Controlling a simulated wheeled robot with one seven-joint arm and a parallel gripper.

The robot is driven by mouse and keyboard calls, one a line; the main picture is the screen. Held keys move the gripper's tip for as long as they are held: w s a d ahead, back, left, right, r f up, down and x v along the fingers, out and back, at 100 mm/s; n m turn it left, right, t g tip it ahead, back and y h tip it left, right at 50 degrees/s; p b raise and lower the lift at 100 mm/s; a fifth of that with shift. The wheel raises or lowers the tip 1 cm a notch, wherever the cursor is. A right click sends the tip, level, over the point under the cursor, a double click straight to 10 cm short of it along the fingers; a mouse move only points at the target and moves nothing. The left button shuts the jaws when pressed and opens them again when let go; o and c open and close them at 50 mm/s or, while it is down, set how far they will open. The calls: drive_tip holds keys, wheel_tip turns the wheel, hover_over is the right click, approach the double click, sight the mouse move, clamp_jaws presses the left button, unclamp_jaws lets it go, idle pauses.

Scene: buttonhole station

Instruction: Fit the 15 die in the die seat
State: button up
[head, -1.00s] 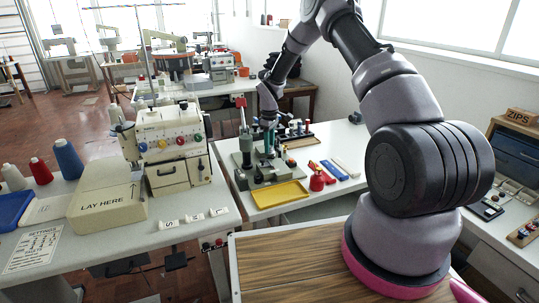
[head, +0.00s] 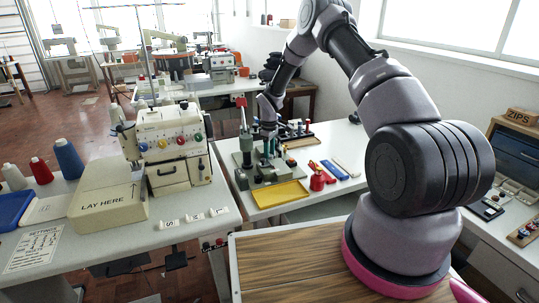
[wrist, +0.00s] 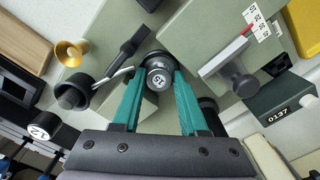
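The 15 die (wrist: 158,78), a small dark cylinder with a pale "15" label, is between the teal fingertips of my gripper (wrist: 159,72) in the wrist view. The fingers are closed in on its sides. A dark round part shows just behind the die, close to the grey-green machine body (wrist: 200,45); I cannot tell whether this is the die seat or whether the die is in it. In the head view my gripper (head: 269,148) is low over the green buttonhole machine (head: 245,160), and the die is too small to make out.
Another die marked 12 (wrist: 42,127) and a black knob (wrist: 72,92) lie left in the wrist view, with a yellow funnel-like part (wrist: 70,52). A grey lever (wrist: 236,78) and a counter (wrist: 285,108) are right. A yellow tray (head: 278,194) is in front of the machine.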

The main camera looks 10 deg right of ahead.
drive_tip(key=shift+w+r, duration=0.1)
drive_tip(key=s+d+r+m+t, duration=0.1)
drive_tip(key=s+r, duration=0.1)
drive_tip(key=r, duration=1)
drive_tip(key=s+d+r+m, duration=0.1)
drive_tip(key=s+r, duration=0.1)
drive_tip(key=r, duration=1.1)
drive_tip(key=s+d+r+m+t, duration=0.2)
drive_tip(key=s+r+m, duration=0.2)
drive_tip(key=s+r, duration=0.75)
drive_tip(key=s+d+r+m+t+y, duration=0.1)
drive_tip(key=s+r+m, duration=0.3)
drive_tip(key=s, duration=0.8)
drive_tip(key=s+d+r+m+t+y, duration=0.1)
drive_tip(key=s+r+m+t, duration=0.2)
drive_tip(key=s+r, duration=0.4)
drive_tip(key=s+m, duration=0.1)
drive_tip(key=s, duration=0.3)
drive_tip(key=shift+s, duration=0.4)
